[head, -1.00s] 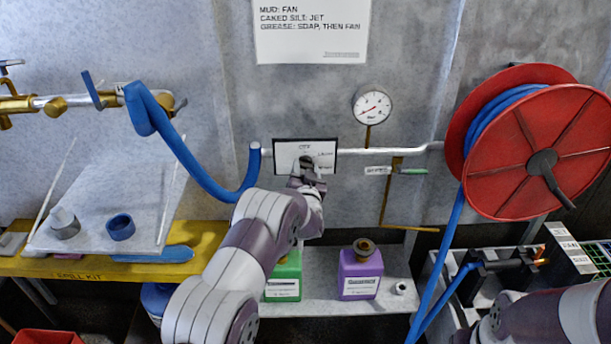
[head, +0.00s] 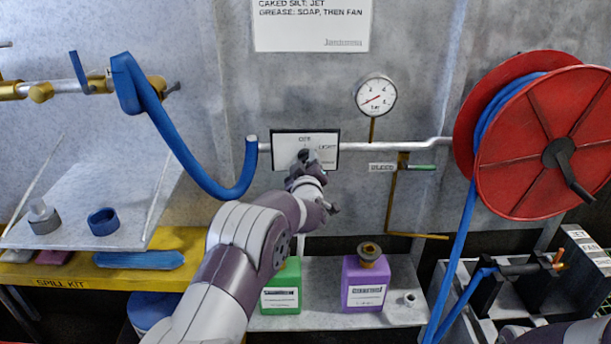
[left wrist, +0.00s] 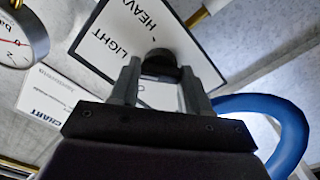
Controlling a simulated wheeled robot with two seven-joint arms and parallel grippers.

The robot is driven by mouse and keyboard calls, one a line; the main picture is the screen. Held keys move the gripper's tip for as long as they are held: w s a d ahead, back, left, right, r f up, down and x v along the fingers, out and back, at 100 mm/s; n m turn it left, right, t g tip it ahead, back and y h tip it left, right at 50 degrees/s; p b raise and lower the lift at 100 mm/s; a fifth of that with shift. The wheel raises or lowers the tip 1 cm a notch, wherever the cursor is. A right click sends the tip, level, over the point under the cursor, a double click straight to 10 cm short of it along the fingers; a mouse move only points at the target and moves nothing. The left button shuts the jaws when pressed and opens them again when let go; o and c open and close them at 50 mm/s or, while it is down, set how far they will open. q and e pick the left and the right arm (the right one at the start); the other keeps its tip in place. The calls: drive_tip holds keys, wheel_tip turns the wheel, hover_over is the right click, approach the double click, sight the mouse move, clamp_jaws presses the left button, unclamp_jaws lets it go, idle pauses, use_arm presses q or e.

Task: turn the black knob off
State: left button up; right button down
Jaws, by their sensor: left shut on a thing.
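The black knob (left wrist: 160,64) sits on a white plate with a dark frame (head: 281,149) on the grey wall. In the head view the plate reads OFF at the top and LIGHT at the right. The left wrist view shows LIGHT and HEAVY beside the knob. My left gripper (head: 306,161) is at the plate, shut on the knob, with one finger on each side of it in the left wrist view (left wrist: 157,82). In the head view the gripper covers most of the knob, so its pointing direction is hard to tell. My right gripper is out of view.
A pressure gauge (head: 375,95) and a green-handled valve (head: 420,168) are right of the plate. A blue hose (head: 185,155) hangs at its left. A red hose reel (head: 540,145) is at the right. Green (head: 283,290) and purple (head: 365,282) containers stand below.

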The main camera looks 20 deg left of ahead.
use_arm(q)
drive_tip(key=shift+f+n+b, duration=0.1)
drive_tip(key=shift+n+b, duration=5.2)
drive_tip(key=o, duration=1.1)
drive_tip(key=shift+c, duration=0.2)
drive_tip(key=v, duration=1.2)
drive_tip(key=shift+s, duration=0.35)
drive_tip(key=shift+d, duration=0.1)
